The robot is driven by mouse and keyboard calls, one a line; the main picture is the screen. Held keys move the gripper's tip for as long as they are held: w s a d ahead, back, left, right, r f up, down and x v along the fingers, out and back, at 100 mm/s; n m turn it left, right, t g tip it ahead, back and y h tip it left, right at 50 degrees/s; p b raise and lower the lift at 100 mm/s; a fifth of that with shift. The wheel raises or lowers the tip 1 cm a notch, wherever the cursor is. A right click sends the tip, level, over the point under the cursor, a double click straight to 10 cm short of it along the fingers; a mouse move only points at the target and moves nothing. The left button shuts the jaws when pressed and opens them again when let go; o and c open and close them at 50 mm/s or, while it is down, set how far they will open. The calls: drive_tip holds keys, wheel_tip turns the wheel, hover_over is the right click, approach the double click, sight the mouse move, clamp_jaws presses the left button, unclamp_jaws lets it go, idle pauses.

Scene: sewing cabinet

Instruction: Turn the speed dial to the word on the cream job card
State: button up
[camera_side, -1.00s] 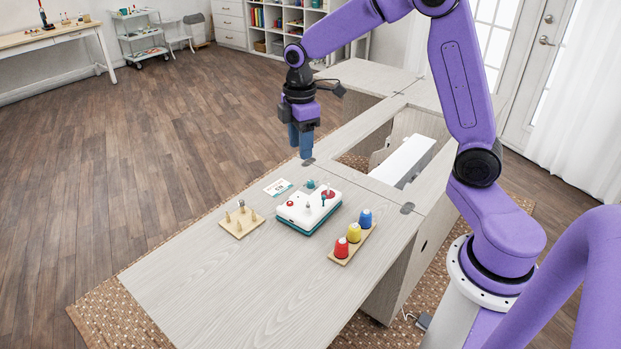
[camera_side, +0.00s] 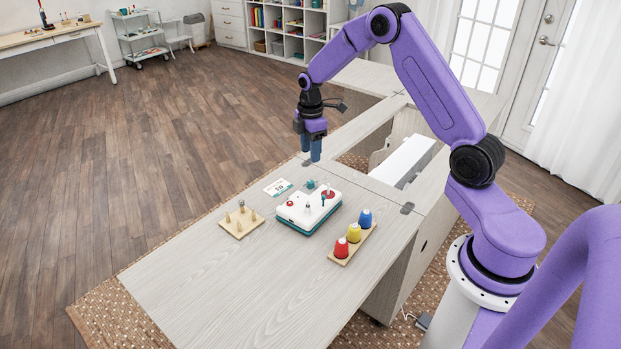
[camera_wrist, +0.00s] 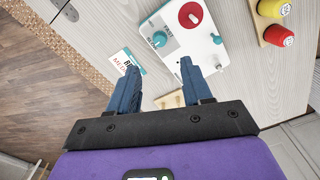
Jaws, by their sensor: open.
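The white and teal machine (camera_side: 302,213) stands on the table with a red disc, a teal knob and small posts on top. In the wrist view the machine (camera_wrist: 212,50) shows the red disc (camera_wrist: 190,15) with a white pointer and the teal knob (camera_wrist: 160,41) with small print beside it. I cannot read where the knob points. The pale job card (camera_side: 278,187) with a teal band lies behind the machine; in the wrist view the card (camera_wrist: 122,60) is partly hidden by a finger, its word not fully legible. My gripper (camera_side: 312,160) is open and empty, above the table behind the machine.
A wooden peg board (camera_side: 241,222) stands left of the machine. A wooden rack (camera_side: 340,258) with red, yellow and blue spools stands at its right. Behind is the cabinet's opening with a white part (camera_side: 404,158). The table's front is clear.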

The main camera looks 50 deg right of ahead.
sight(310, 182)
wheel_tip(310, 182, down, 10)
drive_tip(key=shift+f, duration=0.2)
idle(0.3)
clamp_jaws()
